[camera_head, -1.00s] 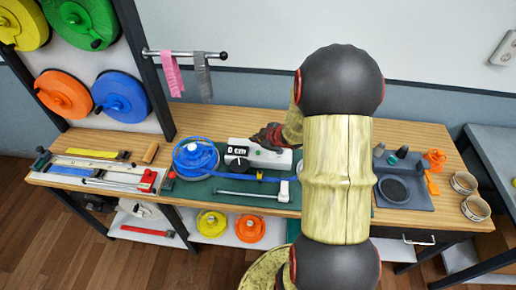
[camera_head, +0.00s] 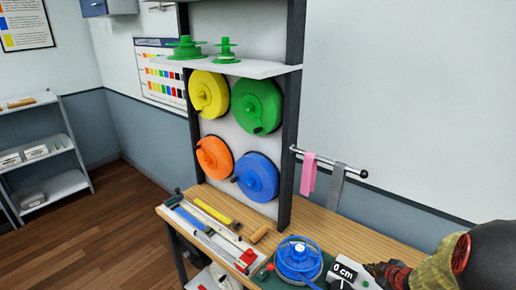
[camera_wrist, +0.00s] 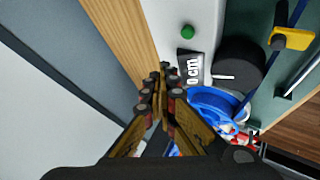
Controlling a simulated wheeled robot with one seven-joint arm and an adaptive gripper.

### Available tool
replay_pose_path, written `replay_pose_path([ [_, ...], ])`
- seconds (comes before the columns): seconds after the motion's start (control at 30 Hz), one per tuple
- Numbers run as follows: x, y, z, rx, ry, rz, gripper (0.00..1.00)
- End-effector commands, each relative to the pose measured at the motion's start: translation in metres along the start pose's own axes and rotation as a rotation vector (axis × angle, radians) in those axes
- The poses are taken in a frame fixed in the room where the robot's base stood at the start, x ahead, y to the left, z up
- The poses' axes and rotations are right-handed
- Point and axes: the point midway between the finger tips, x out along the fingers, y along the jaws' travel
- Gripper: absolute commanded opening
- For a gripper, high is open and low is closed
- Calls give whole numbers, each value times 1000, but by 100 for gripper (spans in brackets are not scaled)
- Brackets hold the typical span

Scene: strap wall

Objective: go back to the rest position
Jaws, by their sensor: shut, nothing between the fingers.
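My gripper (camera_wrist: 162,100) is shut and empty in the wrist view, its fingertips together above the back edge of the bench. In the head view my gripper (camera_head: 378,270) shows at the lower right, beside the white measuring device (camera_head: 341,277), whose display reads 0 cm. The device also shows in the wrist view (camera_wrist: 172,22), with a green button and a black dial. The blue reel (camera_head: 298,258) sits on the bench left of the device. Part of it shows in the wrist view (camera_wrist: 215,101). Most of my arm is outside the head view.
The wooden bench (camera_head: 380,234) runs along the wall. A rack holds yellow (camera_head: 208,94), green (camera_head: 257,105), orange (camera_head: 214,157) and blue (camera_head: 256,177) reels. A rail (camera_head: 330,163) carries pink and grey straps. Cutting tools (camera_head: 212,228) lie at the bench's left end.

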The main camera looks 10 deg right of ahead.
Motion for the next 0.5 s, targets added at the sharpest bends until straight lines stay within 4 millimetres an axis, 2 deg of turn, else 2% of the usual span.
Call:
replay_pose_path([
  [0.07, 0, 0, 14, 22, -54, 2, 0],
  [0.17, -6, -9, 55, 119, -200, 3, 0],
  [0.23, -25, -13, 86, 225, -334, 20, 0],
  [0.3, -55, -14, 103, 339, -459, 48, 0],
  [0.4, -100, -26, 96, 485, -588, 76, 0],
  [0.47, -128, -39, 79, 569, -639, 80, 0],
  [0.5, -147, -52, 63, 625, -663, 75, 0],
])
